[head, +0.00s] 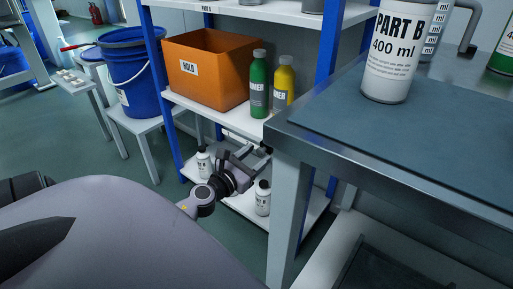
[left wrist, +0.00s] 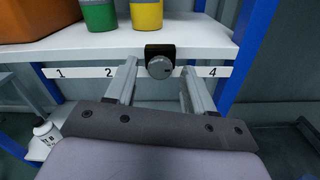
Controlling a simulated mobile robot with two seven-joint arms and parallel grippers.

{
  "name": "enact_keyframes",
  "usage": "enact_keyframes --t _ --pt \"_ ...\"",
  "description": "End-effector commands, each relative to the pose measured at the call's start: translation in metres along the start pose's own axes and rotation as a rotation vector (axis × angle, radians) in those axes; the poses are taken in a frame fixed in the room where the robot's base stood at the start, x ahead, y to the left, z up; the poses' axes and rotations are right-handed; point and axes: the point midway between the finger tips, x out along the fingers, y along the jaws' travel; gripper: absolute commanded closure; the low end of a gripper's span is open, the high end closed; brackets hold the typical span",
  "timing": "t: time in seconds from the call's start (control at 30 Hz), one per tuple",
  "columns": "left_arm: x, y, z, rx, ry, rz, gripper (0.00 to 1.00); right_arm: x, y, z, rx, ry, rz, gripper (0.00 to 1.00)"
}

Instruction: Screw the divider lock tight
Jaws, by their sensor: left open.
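The divider lock is a grey round knob (left wrist: 160,67) on a black block (left wrist: 159,49) at the shelf's front edge, between the labels 2 and 4. It shows in the left wrist view; I cannot make it out in the head view. My left gripper (left wrist: 159,76) is open and empty. One finger is on each side of the knob, with a visible gap to both, and I cannot tell if the tips reach its depth. In the head view the left gripper (head: 250,152) is at the front of the shelf rack, beside the bench. My right gripper is not in view.
On the shelf (left wrist: 210,38) stand an orange bin (head: 205,72), a green bottle (head: 259,85) and a yellow bottle (head: 283,82). White bottles (head: 263,199) stand on the lower shelf. A metal bench (head: 380,155) is close on the right. A blue bucket (head: 128,75) is left.

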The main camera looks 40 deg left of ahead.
Motion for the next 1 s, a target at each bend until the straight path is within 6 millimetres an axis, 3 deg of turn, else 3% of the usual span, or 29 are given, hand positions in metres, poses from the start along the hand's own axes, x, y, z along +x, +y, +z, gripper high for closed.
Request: enact_keyframes --t 0.43,1.0 --pt "-0.055 0.000 -0.002 0.000 0.002 0.000 0.47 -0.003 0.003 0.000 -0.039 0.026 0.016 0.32" --pt "-0.061 0.001 0.000 0.001 0.001 0.001 0.47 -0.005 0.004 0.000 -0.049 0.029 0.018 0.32"
